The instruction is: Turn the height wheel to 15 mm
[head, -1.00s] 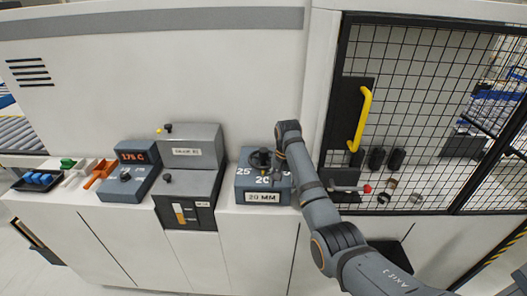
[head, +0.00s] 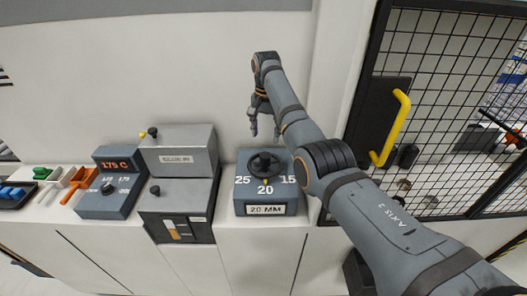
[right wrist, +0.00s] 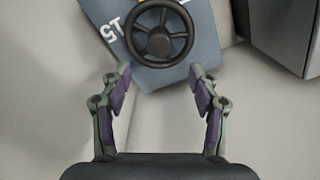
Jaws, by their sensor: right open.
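The height wheel (head: 264,164) is a dark spoked handwheel on a blue-grey box (head: 242,197) marked 25, 20 and 15. A yellow mark at the wheel's front edge points at 20, and the plate (head: 266,209) reads 20 MM. My right gripper (head: 264,132) is above and behind the wheel, apart from it. In the right wrist view the gripper (right wrist: 160,85) is open and empty, its fingers short of the wheel (right wrist: 160,32). The 15 shows there at the left. My left gripper is not in view.
A grey machine box (head: 180,152) with small knobs stands left of the wheel box. Further left are a 175 C dial unit (head: 116,184) and small trays. A mesh door with a yellow handle (head: 392,128) is at the right, behind my right arm.

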